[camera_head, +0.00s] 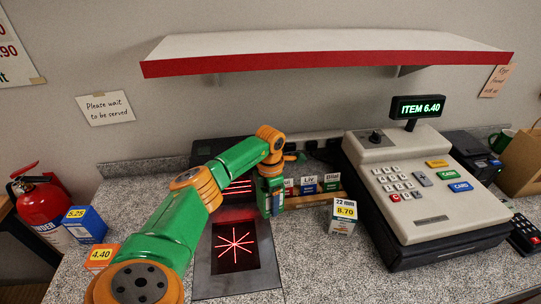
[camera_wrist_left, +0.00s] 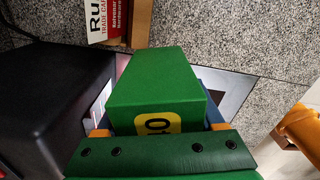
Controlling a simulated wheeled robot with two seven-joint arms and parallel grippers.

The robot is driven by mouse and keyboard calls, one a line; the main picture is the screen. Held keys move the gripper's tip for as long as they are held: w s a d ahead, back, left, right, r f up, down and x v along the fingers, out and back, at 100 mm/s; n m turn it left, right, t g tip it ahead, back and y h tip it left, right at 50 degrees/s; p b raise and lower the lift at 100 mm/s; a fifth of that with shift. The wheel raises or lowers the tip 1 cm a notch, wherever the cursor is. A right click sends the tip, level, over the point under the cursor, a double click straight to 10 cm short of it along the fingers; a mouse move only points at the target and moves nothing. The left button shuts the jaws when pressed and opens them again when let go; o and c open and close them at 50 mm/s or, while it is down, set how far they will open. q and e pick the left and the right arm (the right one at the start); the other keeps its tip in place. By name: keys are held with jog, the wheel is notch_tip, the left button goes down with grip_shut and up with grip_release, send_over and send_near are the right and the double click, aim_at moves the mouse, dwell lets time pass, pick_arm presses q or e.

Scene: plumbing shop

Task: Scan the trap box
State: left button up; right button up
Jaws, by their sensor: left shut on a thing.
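My left gripper (camera_head: 269,202) is over the scanner, pointing down. It is shut on a green box (camera_wrist_left: 155,78) with a yellow label, partly cut off, that ends in 0. In the wrist view the box sits between the orange fingertips of the gripper (camera_wrist_left: 160,128). In the head view the gripper and arm mostly hide it. The scanner has a flat glass plate (camera_head: 235,246) with a red star of lines and an upright black part behind it, partly hidden by my arm. The register display (camera_head: 417,107) reads ITEM 6.40. My right gripper is not in view.
A blue box (camera_head: 85,224) marked 5.25 and an orange box (camera_head: 101,258) marked 4.40 stand at left beside a red extinguisher (camera_head: 43,207). A white box (camera_head: 343,216) marked 8.70 stands right of the scanner. The cash register (camera_head: 420,185) fills the right; a shelf (camera_head: 330,52) hangs above.

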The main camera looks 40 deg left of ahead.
pick_arm(q)
jog(key=shift+w+d, duration=0.1)
jog(key=shift+d+r, duration=0.15)
jog(key=shift+r, duration=0.05)
jog(key=d+r, duration=0.1)
jog(key=r, duration=0.1)
jog(key=d+r, duration=0.2)
jog(key=shift+d+r, duration=0.2)
jog(key=shift+r, duration=0.15)
